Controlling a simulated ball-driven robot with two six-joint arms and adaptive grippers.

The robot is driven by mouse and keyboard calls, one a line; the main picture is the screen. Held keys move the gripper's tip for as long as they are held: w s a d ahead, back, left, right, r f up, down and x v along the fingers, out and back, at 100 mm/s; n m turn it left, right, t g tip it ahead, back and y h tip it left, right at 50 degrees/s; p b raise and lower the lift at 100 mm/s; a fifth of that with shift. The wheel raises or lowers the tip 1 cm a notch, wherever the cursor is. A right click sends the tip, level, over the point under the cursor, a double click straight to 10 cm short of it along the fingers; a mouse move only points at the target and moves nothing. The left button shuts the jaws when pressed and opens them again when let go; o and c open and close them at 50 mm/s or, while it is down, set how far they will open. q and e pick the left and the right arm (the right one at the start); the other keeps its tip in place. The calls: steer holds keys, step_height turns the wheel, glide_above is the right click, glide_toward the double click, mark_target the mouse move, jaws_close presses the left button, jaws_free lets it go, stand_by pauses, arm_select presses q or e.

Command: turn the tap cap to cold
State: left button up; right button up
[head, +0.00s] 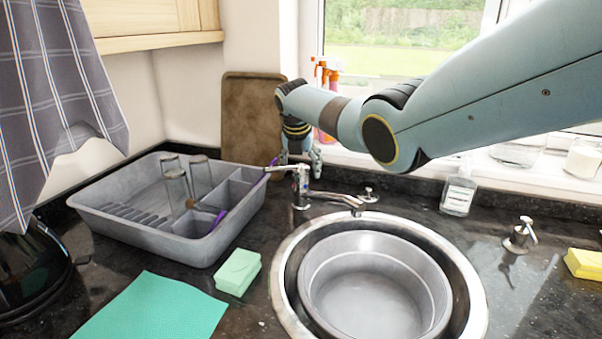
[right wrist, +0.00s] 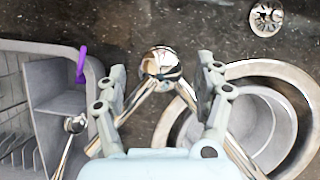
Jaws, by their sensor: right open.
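The chrome tap (head: 301,188) stands behind the sink, with its spout pointing right over the bowl and a thin lever pointing left. In the right wrist view its rounded shiny cap (right wrist: 162,62) lies between the two fingers, near the level of their tips in the picture. My right gripper (head: 300,156) is open above the tap, pointing down; it also shows in the right wrist view (right wrist: 160,75), with a gap on each side of the cap. I cannot tell whether the fingers are at the cap's height. No hot or cold mark is readable. My left gripper is not in view.
A grey dish rack (head: 130,228) with glasses stands left of the tap. The round sink (head: 279,270) holds a grey basin (head: 375,290). A soap bottle (head: 458,194), green sponge (head: 238,271) and green cloth (head: 150,312) lie around. A brown board (head: 250,115) leans behind.

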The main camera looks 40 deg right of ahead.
steer(key=shift+b+x, duration=0.3)
steer(key=shift+x, duration=0.55)
steer(key=shift+s, duration=0.1)
jaws_close()
